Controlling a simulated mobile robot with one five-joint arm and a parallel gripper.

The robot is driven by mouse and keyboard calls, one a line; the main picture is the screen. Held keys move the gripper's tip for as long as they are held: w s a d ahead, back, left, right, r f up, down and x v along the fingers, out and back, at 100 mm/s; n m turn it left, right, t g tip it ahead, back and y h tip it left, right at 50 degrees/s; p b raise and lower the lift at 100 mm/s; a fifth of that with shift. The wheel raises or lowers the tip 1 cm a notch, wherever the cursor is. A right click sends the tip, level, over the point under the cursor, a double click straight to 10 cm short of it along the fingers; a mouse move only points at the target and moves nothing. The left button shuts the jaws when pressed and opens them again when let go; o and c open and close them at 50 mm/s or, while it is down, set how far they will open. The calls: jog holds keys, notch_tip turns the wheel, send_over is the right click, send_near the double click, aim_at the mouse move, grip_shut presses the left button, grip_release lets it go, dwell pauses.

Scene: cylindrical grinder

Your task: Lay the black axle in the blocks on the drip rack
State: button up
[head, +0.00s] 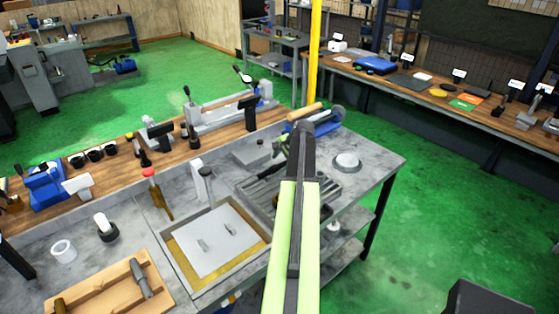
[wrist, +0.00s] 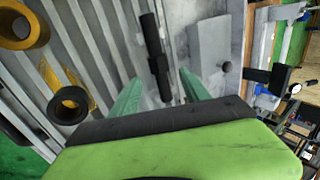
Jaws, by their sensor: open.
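The black axle (wrist: 151,45), a dark rod with a thicker collar near its middle, shows in the wrist view over the right edge of the ribbed grey rack (wrist: 100,40). My gripper (wrist: 159,76) is open, with one green finger on each side of the axle's lower part and a gap on both sides. I cannot tell whether the axle rests on blocks or directly on the surface.
A grey block with a black knob (wrist: 208,42) stands close right. In the head view, a white plate (head: 213,242) sits in a pan, and a wooden tray (head: 95,290) lies front left.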

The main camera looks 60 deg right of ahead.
jog(key=p+v, duration=1)
jog(key=v, duration=0.3)
jog(key=shift+s+r, duration=0.2)
